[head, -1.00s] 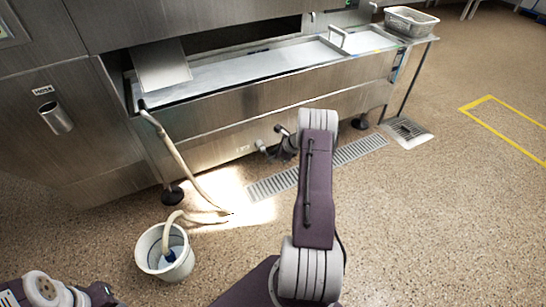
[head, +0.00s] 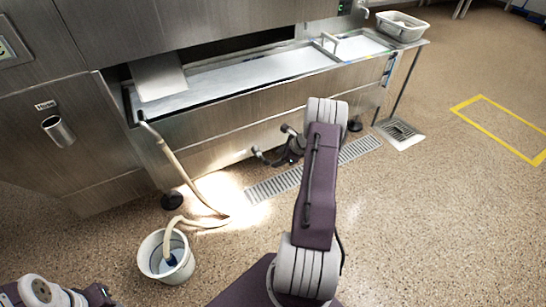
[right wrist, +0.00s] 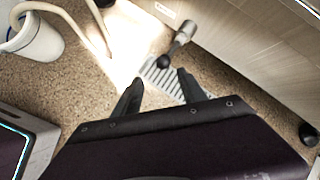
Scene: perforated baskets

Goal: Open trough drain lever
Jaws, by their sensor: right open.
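The drain lever (right wrist: 174,50) shows in the right wrist view as a thin rod with a dark round knob. It comes off a metal pipe stub (right wrist: 186,31) at the trough's front panel. My right gripper (right wrist: 160,76) is open and empty. The knob appears just beyond and between its fingertips; I cannot tell whether they touch. In the head view my right gripper (head: 271,141) is low in front of the trough (head: 240,112), and I cannot make out the lever clearly there. My left gripper is out of view; only part of my left arm shows at bottom left.
A white bucket (head: 151,262) with a hose (head: 180,165) stands on the floor at left. A floor grating (head: 270,188) runs below the trough. A square drain (head: 399,133) lies by the trough's right leg. A perforated basket (head: 401,27) sits at the trough's far end.

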